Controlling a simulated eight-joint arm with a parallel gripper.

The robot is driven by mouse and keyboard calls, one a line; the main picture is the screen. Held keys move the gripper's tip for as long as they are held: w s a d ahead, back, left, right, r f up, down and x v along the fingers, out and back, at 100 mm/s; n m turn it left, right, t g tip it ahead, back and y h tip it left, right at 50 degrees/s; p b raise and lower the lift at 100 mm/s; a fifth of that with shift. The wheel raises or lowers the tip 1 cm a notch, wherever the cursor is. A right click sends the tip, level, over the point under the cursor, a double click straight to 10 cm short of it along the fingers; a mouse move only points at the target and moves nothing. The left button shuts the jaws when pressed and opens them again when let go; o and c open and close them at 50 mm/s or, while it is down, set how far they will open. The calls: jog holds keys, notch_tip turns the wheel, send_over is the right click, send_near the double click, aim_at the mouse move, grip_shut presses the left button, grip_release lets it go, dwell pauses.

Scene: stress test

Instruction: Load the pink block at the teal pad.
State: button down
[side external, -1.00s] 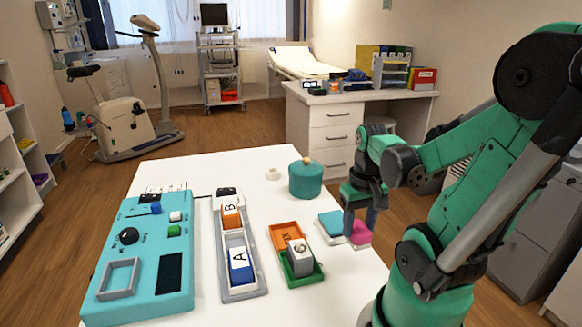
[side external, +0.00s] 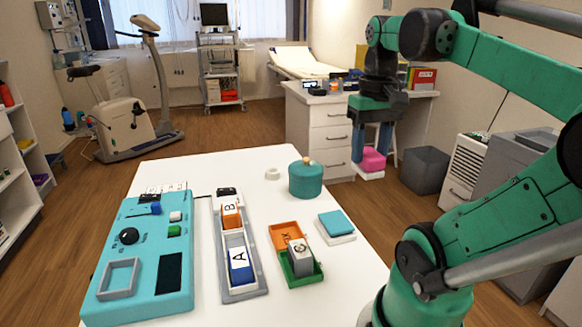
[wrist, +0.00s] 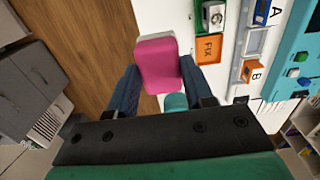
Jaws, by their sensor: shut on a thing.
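The pink block (side external: 372,161), with a pale lower part, is held between the two fingers of my gripper (side external: 371,152), raised well above the white table and off toward its far right side. In the wrist view the pink block (wrist: 157,62) shows between the dark blue fingers. The teal pad (side external: 336,223) is a flat square on a white base near the table's right edge, below and left of my gripper. Nothing lies on it. In the wrist view I cannot make out the pad.
A teal round canister (side external: 306,180) stands behind the pad. An orange and green tray (side external: 283,236), a grey rack (side external: 236,288) with lettered blocks and a teal control panel (side external: 141,258) lie to the left. A desk (side external: 333,112) stands behind.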

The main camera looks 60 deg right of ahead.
jog(key=c, duration=1)
grip_release()
jog(key=c, duration=0.5)
jog(key=shift+o, duration=0.2)
jog(key=shift+w+d+f, duration=1.05)
jog(key=shift+f, duration=1.6)
jog(key=shift+w+d+f, duration=1.1)
jog(key=shift+f, duration=1.55)
jog(key=shift+w+d+f, duration=1.05)
jog(key=shift+f, duration=1.6)
